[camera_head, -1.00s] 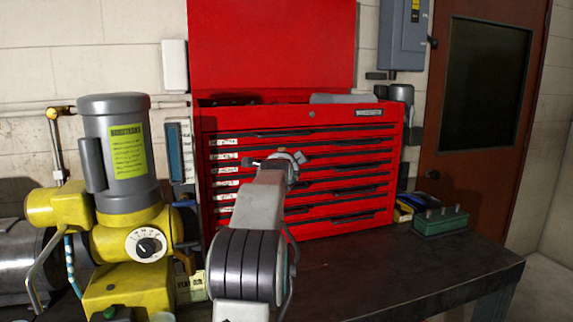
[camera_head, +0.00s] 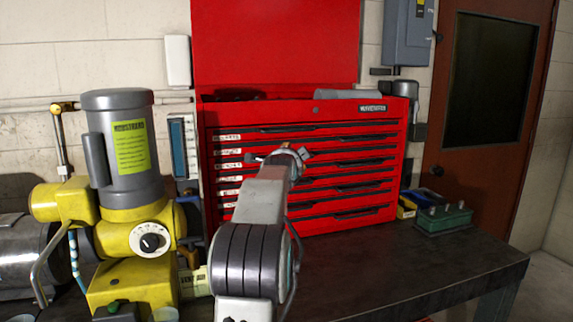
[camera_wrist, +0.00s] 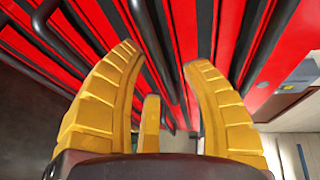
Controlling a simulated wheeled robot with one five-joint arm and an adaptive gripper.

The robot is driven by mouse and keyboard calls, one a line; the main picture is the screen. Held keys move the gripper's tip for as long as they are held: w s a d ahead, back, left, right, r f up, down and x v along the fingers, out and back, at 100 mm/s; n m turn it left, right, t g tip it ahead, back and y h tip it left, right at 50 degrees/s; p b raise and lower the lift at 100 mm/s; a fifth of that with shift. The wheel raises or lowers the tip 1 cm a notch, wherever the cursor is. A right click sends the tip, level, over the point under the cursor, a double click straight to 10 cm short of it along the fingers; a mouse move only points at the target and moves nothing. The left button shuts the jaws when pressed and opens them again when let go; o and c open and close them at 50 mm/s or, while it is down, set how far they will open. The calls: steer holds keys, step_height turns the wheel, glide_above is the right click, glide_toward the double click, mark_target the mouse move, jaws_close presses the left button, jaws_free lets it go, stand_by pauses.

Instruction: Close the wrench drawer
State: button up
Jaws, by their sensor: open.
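The red tool chest (camera_head: 318,218) stands on the dark bench against the wall, its lid raised. It has a stack of several drawers with dark handle strips and small white labels at the left. The labels are too small to read, so I cannot tell which is the wrench drawer or whether one sticks out. My gripper (camera_head: 293,157) is in front of the middle drawers, its far end partly hidden by my arm. In the wrist view, my gripper's yellow fingers (camera_wrist: 165,58) are spread and empty, facing the red drawer fronts (camera_wrist: 185,30) and dark handle bars. Contact is unclear.
A yellow and grey machine (camera_head: 130,200) stands left of my arm. A green block (camera_head: 443,219) and small yellow and blue bins (camera_head: 410,205) are right of the chest. The front right of the bench (camera_head: 400,270) is clear. A brown door (camera_head: 470,160) is behind.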

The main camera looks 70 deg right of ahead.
steer(key=v, duration=1.1)
steer(key=shift+a, duration=0.15)
stand_by(0.6)
